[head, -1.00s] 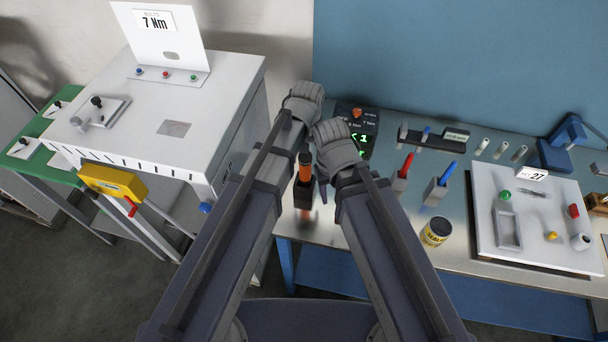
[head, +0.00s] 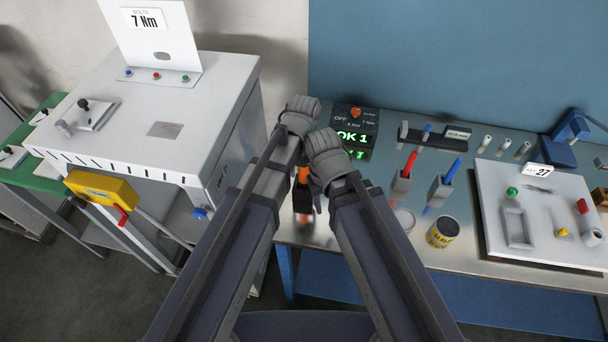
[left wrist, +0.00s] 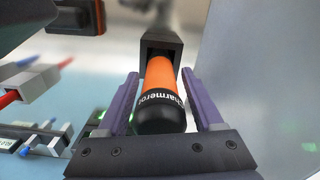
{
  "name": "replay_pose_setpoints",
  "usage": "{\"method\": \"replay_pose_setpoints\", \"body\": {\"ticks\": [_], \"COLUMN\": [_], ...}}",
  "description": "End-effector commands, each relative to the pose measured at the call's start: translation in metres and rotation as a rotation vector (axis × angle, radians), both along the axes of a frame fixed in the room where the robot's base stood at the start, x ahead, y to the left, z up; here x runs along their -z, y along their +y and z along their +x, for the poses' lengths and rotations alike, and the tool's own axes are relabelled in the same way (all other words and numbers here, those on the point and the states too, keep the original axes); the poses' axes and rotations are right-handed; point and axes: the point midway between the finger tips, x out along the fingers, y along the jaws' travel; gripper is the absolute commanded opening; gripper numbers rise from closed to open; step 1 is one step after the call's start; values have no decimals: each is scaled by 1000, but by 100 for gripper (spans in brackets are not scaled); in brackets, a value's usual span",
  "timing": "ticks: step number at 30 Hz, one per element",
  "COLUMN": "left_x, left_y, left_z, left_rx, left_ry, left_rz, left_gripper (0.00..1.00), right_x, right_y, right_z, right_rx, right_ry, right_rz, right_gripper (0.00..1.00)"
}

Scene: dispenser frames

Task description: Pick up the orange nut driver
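The orange nut driver (left wrist: 160,78) has an orange handle with a black lettered end cap. It stands in a dark square holder (left wrist: 161,43). In the head view, part of the driver (head: 303,176) shows just above the dark holder (head: 301,202), partly covered by my left arm. My left gripper (left wrist: 159,74) has its two purple fingers on either side of the handle. Narrow gaps seem to show beside the handle, so it looks open around it. In the head view my left gripper (head: 308,188) is mostly hidden. My right gripper's fingers do not show.
Holders with a red driver (head: 411,164) and a blue driver (head: 449,171) stand to the right on the bench. A white cabinet (head: 215,130) stands left. A lit display (head: 354,138) is behind.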

Motion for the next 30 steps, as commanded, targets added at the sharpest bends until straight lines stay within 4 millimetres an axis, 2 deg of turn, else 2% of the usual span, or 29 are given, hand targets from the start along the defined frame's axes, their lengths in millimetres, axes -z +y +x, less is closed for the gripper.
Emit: {"method": "replay_pose_setpoints", "body": {"ticks": [2,17,30], "left_x": [0,0,0], "left_y": [0,0,0], "left_z": [0,0,0], "left_rx": [0,0,0], "left_ry": [0,0,0], "left_rz": [0,0,0], "left_gripper": [58,2,0], "right_x": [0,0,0], "right_y": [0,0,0], "right_z": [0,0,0], "right_rx": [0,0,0], "right_ry": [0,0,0], "right_rz": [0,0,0], "right_gripper": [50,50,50]}}
